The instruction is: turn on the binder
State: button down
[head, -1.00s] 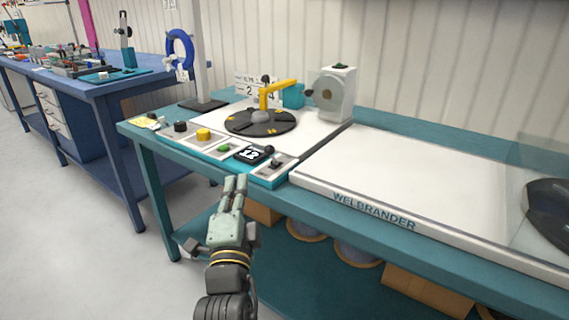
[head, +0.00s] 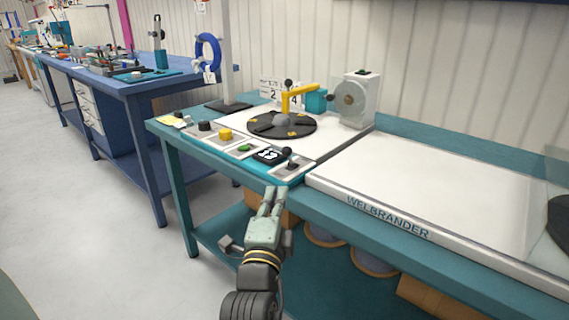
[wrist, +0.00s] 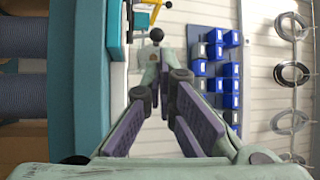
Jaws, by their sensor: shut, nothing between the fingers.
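The binder stands on the teal bench. It has a dark turntable (head: 281,125), a yellow arm (head: 298,90) and a grey-white housing (head: 358,97). Its front control strip holds a black knob (head: 205,126), a yellow knob (head: 225,134), a green button (head: 244,148), a dark display (head: 269,156) and a small lever switch (head: 292,163) with a black ball. My gripper (head: 272,194) is shut and empty, in front of the bench edge below the switch, touching nothing I can see. In the wrist view, a black ball (wrist: 157,34) shows beyond my gripper (wrist: 160,70); which part it is I cannot tell.
A white board marked WELBRANDER (head: 387,216) fills the bench's right side. Wooden-rimmed reels (head: 372,262) lie on the shelf below. A blue bench (head: 140,86) stands at left, with clear floor before it. Blue bins (wrist: 215,60) hang on the wall.

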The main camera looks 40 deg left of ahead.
jog(key=p, duration=0.3)
send_near(285, 152)
jog(key=x, duration=0.5)
jog(key=shift+w, duration=0.3)
jog(key=shift+w+a, duration=0.3)
jog(key=shift+w, duration=0.25)
jog(key=shift+a+r+p, duration=0.15)
jog(key=shift+r+p, duration=0.05)
jog(key=shift+p, duration=0.1)
